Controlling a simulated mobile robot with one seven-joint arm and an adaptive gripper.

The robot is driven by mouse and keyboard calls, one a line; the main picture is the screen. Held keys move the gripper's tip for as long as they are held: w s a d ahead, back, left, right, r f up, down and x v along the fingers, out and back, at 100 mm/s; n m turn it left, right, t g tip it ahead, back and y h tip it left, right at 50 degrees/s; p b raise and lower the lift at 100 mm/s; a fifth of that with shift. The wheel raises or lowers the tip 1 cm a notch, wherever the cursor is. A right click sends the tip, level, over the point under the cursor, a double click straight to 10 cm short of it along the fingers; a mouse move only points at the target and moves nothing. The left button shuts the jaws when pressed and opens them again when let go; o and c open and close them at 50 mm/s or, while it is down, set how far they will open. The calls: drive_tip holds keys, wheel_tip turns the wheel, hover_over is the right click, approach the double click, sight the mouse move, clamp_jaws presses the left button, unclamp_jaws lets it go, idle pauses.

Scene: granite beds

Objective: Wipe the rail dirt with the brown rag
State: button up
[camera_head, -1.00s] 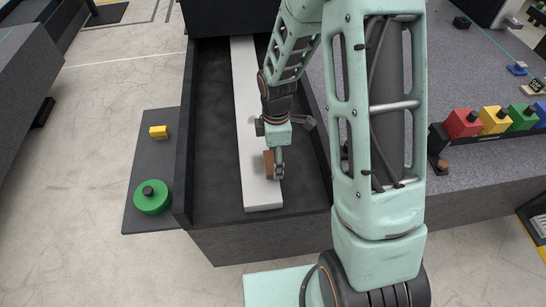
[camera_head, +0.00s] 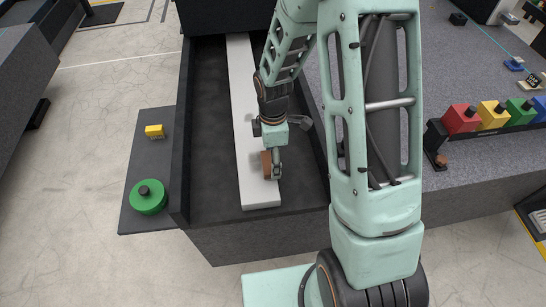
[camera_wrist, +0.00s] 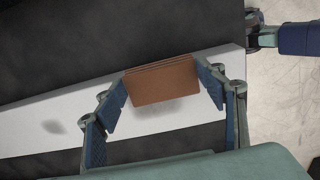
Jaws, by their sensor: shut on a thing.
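The brown rag (camera_wrist: 163,82) is a folded, block-like pad between the two fingers of my gripper (camera_wrist: 165,88) in the wrist view. My gripper is shut on it. In the head view the rag (camera_head: 267,165) and my gripper (camera_head: 274,170) are over the near part of the white rail (camera_head: 259,190). I cannot tell whether the rag touches the rail. In the wrist view a faint grey dirt smudge (camera_wrist: 53,127) lies on the rail, left of the rag. A darker patch just below the rag may be shadow or dirt.
The rail lies in a dark trough with raised side walls (camera_head: 181,150). A side shelf (camera_head: 137,165) on the left holds a green round thing (camera_head: 148,197) and a yellow block (camera_head: 154,131). Coloured blocks (camera_head: 492,114) stand in a row on the granite bed at right.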

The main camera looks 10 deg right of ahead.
drive_tip(key=shift+a, duration=0.1)
drive_tip(key=shift+a+r, duration=0.1)
drive_tip(key=shift+a, duration=1)
drive_tip(key=shift+d, duration=1.2)
drive_tip(key=shift+a, duration=1.25)
drive_tip(key=shift+d, duration=1.2)
drive_tip(key=shift+a, duration=1.2)
drive_tip(key=shift+s+d+f, duration=0.1)
drive_tip(key=shift+d+f, duration=0.05)
drive_tip(key=shift+d, duration=0.5)
drive_tip(key=shift+d+f, duration=0.1)
drive_tip(key=shift+d, duration=0.5)
